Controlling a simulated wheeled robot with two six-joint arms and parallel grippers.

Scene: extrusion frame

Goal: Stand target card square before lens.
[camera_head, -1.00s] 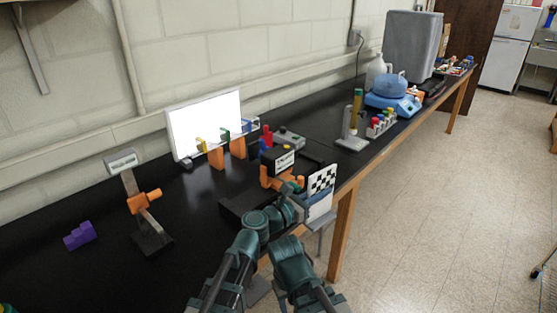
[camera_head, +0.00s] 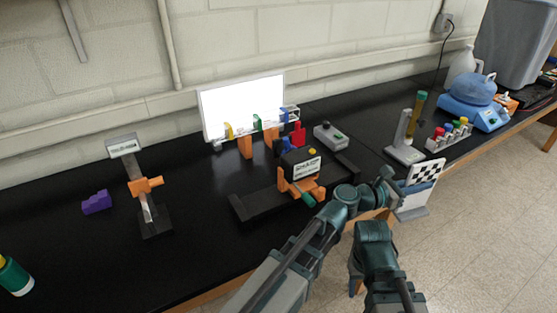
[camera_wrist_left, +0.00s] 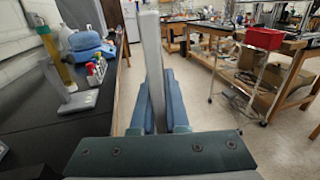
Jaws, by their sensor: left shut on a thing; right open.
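The target card (camera_head: 428,171) is a pale upright plate with a black-and-white checker pattern above a bluish lower part. My left gripper (camera_head: 397,195) is shut on it and holds it beyond the bench's front edge. In the left wrist view the card (camera_wrist_left: 153,60) is seen edge-on between the blue fingers of my left gripper (camera_wrist_left: 153,100). A black boxy camera (camera_head: 301,162) sits in an orange holder (camera_head: 299,187) on the bench, left of the card. Its lens is not clearly visible. My right gripper (camera_head: 356,283) is low in front of the bench, partly hidden by my arm, and empty.
A dark rail base (camera_head: 250,206) carries the holder. A lit white panel (camera_head: 243,103) stands behind it. A grey box (camera_head: 330,134), a tube stand (camera_head: 403,150) and a tube rack (camera_head: 448,139) lie around. An orange-knobbed stand (camera_head: 147,186) is left.

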